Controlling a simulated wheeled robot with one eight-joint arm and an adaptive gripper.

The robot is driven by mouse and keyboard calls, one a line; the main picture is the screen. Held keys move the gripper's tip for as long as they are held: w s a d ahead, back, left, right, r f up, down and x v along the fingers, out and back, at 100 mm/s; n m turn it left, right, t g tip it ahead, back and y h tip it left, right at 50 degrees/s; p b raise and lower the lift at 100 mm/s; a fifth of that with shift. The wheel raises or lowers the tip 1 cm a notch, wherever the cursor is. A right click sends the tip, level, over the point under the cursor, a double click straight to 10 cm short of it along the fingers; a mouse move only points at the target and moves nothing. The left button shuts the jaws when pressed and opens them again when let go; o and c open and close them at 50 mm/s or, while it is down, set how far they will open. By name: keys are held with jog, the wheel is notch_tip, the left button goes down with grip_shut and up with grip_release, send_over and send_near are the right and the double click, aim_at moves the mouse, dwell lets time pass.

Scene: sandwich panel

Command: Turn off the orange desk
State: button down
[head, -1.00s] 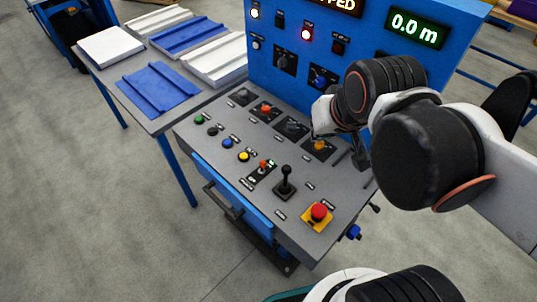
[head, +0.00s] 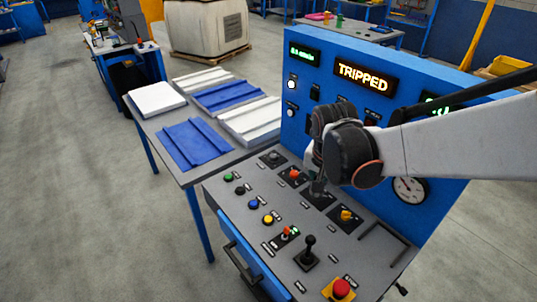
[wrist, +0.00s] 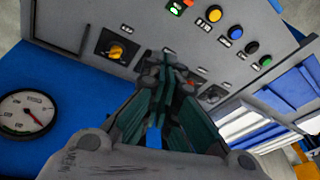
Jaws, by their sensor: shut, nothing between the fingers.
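The grey sloping desk (head: 225,200) of the blue console carries a row of rotary switches. One has an orange knob (head: 293,174), and one to its right has a yellow-orange knob (head: 346,215), also in the wrist view (wrist: 115,50). A small orange toggle (head: 287,232) sits nearer the front beside a green light. My gripper (head: 317,188) is shut and empty, pointing down over the dark switch between the two knobs. In the wrist view its fingers (wrist: 168,65) cover most of that switch; I cannot tell whether they touch it.
The upright blue panel has a "TRIPPED" display (head: 365,77) and a gauge (head: 409,190). A red mushroom button (head: 341,289) and a black joystick (head: 308,252) stand near the desk's front. A table (head: 168,180) with blue and white panels adjoins at left. Floor farther left is clear.

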aim_at(286, 233)
jog(key=w+a+f+m+g, duration=0.2)
jog(key=w+f+m, duration=0.2)
jog(key=f, duration=0.7)
jog(key=shift+w+f+h+p, duration=0.3)
jog(key=shift+w+f+p, duration=0.1)
jog(key=shift+w, duration=0.25)
jog(key=f+b, duration=0.1)
jog(key=f, duration=0.2)
jog(key=f+b, duration=0.1)
jog(key=f, duration=0.3)
jog(key=d+f+b, duration=0.1)
jog(key=f, duration=0.2)
jog(key=shift+w+f, duration=0.2)
jog(key=shift+w, duration=0.2)
jog(key=s+a, duration=0.1)
jog(key=s+a+r+b, duration=0.1)
jog(key=shift+a+r, duration=0.1)
jog(key=shift+a, duration=0.3)
jog(key=shift+s+a+r, duration=0.1)
jog(key=shift+s+a, duration=0.05)
jog(key=shift+a, duration=0.1)
